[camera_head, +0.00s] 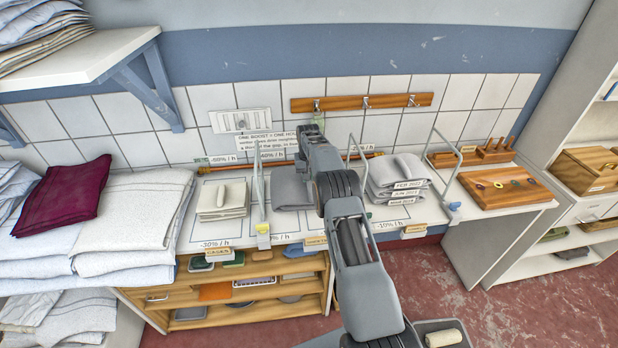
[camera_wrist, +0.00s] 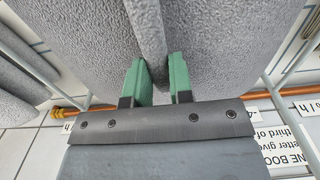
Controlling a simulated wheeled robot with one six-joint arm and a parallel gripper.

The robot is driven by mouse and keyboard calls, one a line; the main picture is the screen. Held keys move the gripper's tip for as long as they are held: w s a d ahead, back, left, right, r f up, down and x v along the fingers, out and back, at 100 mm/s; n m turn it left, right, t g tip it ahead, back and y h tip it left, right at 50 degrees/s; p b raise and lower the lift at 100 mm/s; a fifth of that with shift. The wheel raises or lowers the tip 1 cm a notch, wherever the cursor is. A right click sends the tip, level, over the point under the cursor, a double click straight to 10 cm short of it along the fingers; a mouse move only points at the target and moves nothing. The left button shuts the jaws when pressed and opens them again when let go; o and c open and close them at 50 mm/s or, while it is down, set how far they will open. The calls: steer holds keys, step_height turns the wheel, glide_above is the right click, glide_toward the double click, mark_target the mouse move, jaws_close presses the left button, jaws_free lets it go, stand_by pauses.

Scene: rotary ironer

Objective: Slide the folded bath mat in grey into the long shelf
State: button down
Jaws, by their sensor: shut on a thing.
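The grey folded bath mat (camera_head: 292,193) seems to be the dark grey piece lying on the white worktop between two wire dividers, partly hidden by my arm. In the wrist view, rough grey cloth (camera_wrist: 90,45) fills the upper part. My gripper (camera_wrist: 158,70) has its green fingers shut on a raised grey fold of it. In the head view my arm hides the fingers. Wire rods show on both sides in the wrist view. I cannot tell for sure which is the long shelf; a white wall shelf (camera_head: 95,58) holds folded cloth at upper left.
A labelled grey stack (camera_head: 398,178) stands right of the mat, and a beige stack (camera_head: 223,200) left. Wire dividers (camera_head: 259,190) stand between the bays. A wooden cubby unit (camera_head: 160,306) sits below the worktop. A wooden peg board (camera_head: 505,188) lies on the right.

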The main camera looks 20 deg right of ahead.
steer(key=shift+w+d+f+b, duration=0.1)
steer(key=shift+w+f+b, duration=0.2)
steer(key=shift+f, duration=0.3)
steer(key=shift+w+f+b, duration=0.15)
steer(key=shift+f+b, duration=0.1)
steer(key=shift+f, duration=0.3)
steer(key=shift+w+d+f+b, duration=0.1)
steer(key=shift+w+f+b, duration=0.2)
steer(key=shift+f, duration=0.6)
steer(key=shift+f+b, duration=0.35)
steer(key=shift+b, duration=0.15)
steer(key=c, duration=0.9)
jaws_free()
steer(key=shift+f, duration=0.1)
